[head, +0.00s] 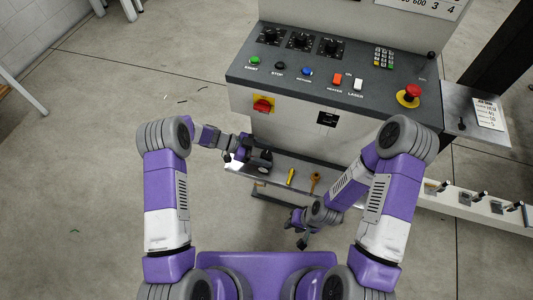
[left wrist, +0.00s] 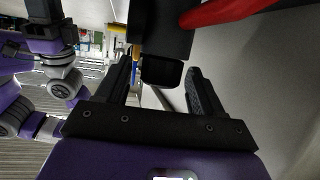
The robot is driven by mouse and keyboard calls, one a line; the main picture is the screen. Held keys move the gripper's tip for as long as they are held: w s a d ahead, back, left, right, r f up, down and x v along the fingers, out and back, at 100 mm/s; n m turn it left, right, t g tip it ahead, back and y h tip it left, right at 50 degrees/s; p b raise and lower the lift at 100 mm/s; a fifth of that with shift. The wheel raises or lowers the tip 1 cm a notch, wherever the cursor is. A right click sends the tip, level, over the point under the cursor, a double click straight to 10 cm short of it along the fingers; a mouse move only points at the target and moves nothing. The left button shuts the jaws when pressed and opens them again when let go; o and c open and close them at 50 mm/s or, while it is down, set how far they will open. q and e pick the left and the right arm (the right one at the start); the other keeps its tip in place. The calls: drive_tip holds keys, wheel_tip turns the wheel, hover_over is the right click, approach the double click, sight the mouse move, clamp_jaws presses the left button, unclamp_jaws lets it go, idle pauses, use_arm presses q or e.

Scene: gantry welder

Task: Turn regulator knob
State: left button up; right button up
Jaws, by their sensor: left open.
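A black block-like part (left wrist: 162,30) with a smaller black end piece (left wrist: 161,71) fills the upper middle of the left wrist view; I cannot tell whether it is the regulator knob. My left gripper (left wrist: 160,88) is open, with its two black fingers on either side of the end piece; contact cannot be told. In the head view my left gripper (head: 257,158) is at the front of the machine, over the left end of the low shelf. Three black dials (head: 300,41) sit on the console top. My right gripper (head: 302,235) hangs low before the shelf, its jaws unclear.
A red switch (head: 263,105) on a yellow plate is above my left gripper. A yellow tool (head: 290,176) and a brass-coloured part (head: 315,181) lie on the shelf (head: 274,179). A red emergency button (head: 412,91) is on the console's right.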

use_arm(q)
drive_tip(key=p+v, duration=0.1)
drive_tip(key=v, duration=0.6)
drive_tip(key=shift+p, duration=0.3)
